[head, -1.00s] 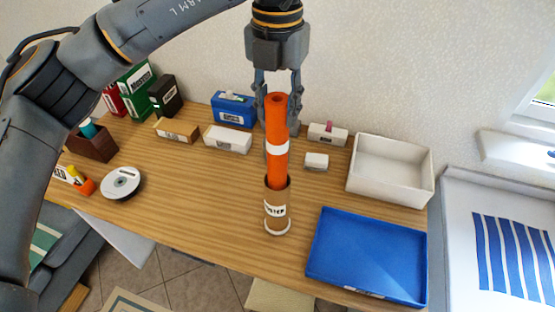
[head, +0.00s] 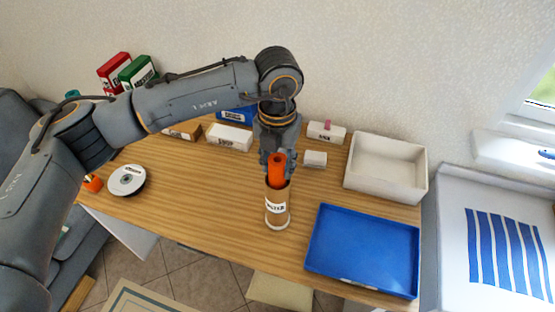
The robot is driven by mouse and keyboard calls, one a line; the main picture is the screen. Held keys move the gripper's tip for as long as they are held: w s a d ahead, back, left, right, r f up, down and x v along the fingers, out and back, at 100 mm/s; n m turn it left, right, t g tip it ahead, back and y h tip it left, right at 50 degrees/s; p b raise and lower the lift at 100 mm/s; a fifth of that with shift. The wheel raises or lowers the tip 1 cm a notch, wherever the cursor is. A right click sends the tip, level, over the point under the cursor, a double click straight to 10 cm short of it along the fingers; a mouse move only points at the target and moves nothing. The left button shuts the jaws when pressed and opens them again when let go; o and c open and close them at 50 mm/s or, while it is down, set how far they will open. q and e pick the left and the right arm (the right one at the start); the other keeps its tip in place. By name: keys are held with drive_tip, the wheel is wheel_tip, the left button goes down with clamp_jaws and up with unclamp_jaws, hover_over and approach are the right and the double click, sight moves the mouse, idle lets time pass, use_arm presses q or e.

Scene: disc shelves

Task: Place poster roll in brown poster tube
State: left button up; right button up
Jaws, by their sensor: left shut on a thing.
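The orange poster roll (head: 276,171) stands upright in the mouth of the brown poster tube (head: 278,193). Only its top part shows above the tube's rim; the rest is hidden inside. The tube stands upright on the wooden table and has a white label and a white base. My left gripper (head: 275,159) points down just above the tube and is shut on the upper part of the roll. Its fingers are partly hidden behind the roll. My right gripper is not in view.
A blue tray (head: 362,206) lies at the front right, with a white open bin (head: 420,187) behind it. Small white boxes (head: 229,137) stand along the back. A disc spindle (head: 127,180) is at the left. The table around the tube is clear.

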use_arm(q)
drive_tip(key=o, duration=1.1)
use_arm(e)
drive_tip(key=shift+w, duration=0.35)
use_arm(q)
drive_tip(key=shift+r, duration=0.1)
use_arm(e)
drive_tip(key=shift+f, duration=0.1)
use_arm(q)
drive_tip(key=shift+r, duration=0.25)
wheel_tip(320, 180, up, 10)
drive_tip(key=b, duration=0.4)
drive_tip(key=shift+r, duration=0.7)
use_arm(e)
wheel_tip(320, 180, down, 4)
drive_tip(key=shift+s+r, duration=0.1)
